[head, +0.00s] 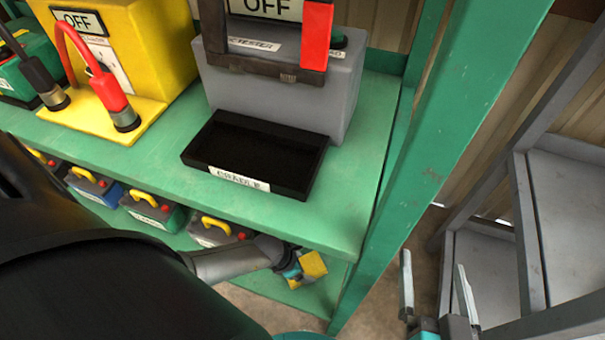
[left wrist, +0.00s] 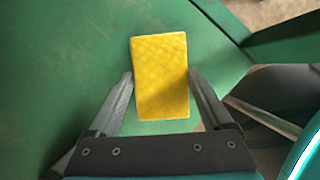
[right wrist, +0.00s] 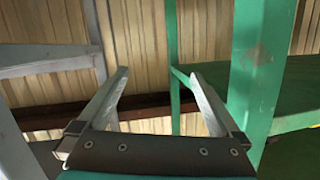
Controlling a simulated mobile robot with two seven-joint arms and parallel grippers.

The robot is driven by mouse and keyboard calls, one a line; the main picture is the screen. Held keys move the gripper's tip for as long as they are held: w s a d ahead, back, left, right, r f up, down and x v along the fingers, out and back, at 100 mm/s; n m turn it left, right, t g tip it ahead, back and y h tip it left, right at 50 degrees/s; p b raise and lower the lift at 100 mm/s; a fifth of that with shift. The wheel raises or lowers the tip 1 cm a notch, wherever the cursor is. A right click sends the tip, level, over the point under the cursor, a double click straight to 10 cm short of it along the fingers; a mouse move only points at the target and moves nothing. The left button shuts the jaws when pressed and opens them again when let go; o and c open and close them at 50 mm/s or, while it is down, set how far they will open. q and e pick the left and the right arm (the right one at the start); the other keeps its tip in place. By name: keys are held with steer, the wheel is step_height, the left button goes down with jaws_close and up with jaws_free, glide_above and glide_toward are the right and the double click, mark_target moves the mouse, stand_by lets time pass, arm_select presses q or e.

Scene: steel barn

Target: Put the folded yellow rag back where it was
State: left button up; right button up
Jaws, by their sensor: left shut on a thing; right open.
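The folded yellow rag (left wrist: 160,78) is a small quilted yellow block between the fingers of my left gripper (left wrist: 160,85) in the left wrist view. The left gripper is shut on it, with a finger at each side. Green shelf surface lies behind the rag; I cannot tell whether the rag touches it. In the head view the rag (head: 313,267) shows at the right end of the lower green shelf (head: 310,294), beside my left gripper (head: 300,268). My right gripper (head: 435,285) is open and empty, right of the green post; it also shows in the right wrist view (right wrist: 158,85).
The upper green shelf (head: 340,205) overhangs the lower one and carries a black tray (head: 200,158), a grey tester (head: 280,95) and a yellow box (head: 150,40). Several batteries with yellow handles (head: 150,208) line the lower shelf. A green post (head: 440,150) and grey steps (head: 570,200) stand right.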

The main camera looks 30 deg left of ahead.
arm_select(q)
steer(key=shift+f+b, duration=0.3)
steer(key=shift+f, duration=0.35)
arm_select(e)
steer(key=shift+s+a+r+m+t, duration=0.15)
steer(key=shift+s+a+r+t, duration=0.15)
steer(key=shift+t, duration=0.2)
steer(key=shift+s+a+r+m+t, duration=0.1)
steer(key=shift+s+r+m+t, duration=0.05)
steer(key=shift+r+t, duration=0.3)
steer(key=shift+f, duration=0.1)
arm_select(q)
steer(key=shift+f, duration=0.1)
steer(key=o, duration=1.3)
